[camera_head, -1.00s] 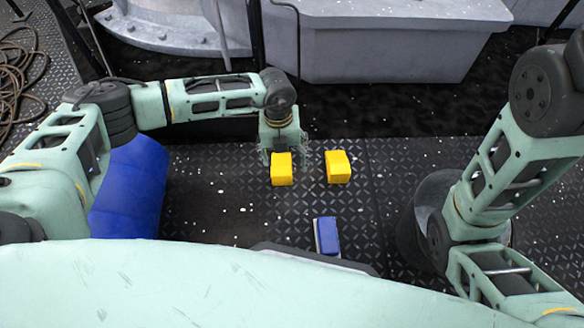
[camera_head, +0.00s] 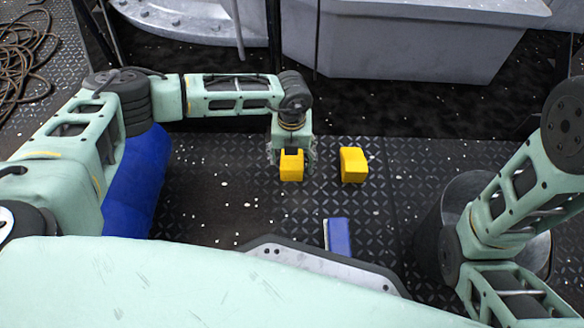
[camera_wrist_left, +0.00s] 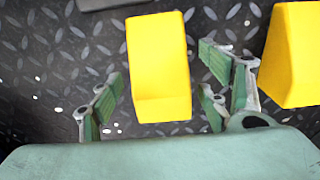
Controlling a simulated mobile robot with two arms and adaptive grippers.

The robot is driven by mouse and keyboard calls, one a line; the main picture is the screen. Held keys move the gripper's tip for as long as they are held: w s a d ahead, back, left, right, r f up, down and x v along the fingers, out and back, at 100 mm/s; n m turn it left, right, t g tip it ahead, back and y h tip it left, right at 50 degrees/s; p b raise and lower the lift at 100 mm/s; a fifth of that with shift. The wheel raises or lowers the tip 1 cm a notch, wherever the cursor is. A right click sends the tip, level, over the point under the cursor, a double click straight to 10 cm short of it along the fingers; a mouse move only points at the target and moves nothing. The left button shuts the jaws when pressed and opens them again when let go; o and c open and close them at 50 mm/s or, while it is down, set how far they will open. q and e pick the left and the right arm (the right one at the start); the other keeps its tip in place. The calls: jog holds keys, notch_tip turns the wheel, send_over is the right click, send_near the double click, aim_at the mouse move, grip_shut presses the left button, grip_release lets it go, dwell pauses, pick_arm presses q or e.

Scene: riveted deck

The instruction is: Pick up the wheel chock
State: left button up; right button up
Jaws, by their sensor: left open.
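Two yellow blocks sit on the dark deck, and I take them as wheel chocks. The left block (camera_head: 291,170) is by my left gripper (camera_head: 293,160); the right block (camera_head: 353,165) stands apart to its right. In the left wrist view, my left gripper (camera_wrist_left: 163,100) is open, its green-padded fingers on either side of the left block (camera_wrist_left: 158,65). Gaps show between the block and both fingers. The other block (camera_wrist_left: 293,60) is just outside the right finger. My right arm is at the right of the head view, but its gripper is out of view.
A blue and white block (camera_head: 338,236) lies nearer my body. A large blue rounded thing (camera_head: 140,185) is at left, partly behind my left arm. A grey bucket (camera_head: 432,240) stands at right, partly behind my right arm. Grey machinery (camera_head: 400,40) borders the far side; coiled rope (camera_head: 25,50) lies far left.

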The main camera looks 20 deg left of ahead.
pick_arm(q)
jog(key=shift+f, duration=0.4)
jog(key=shift+r, duration=0.1)
jog(key=shift+c, duration=0.3)
jog(key=c, duration=1.4)
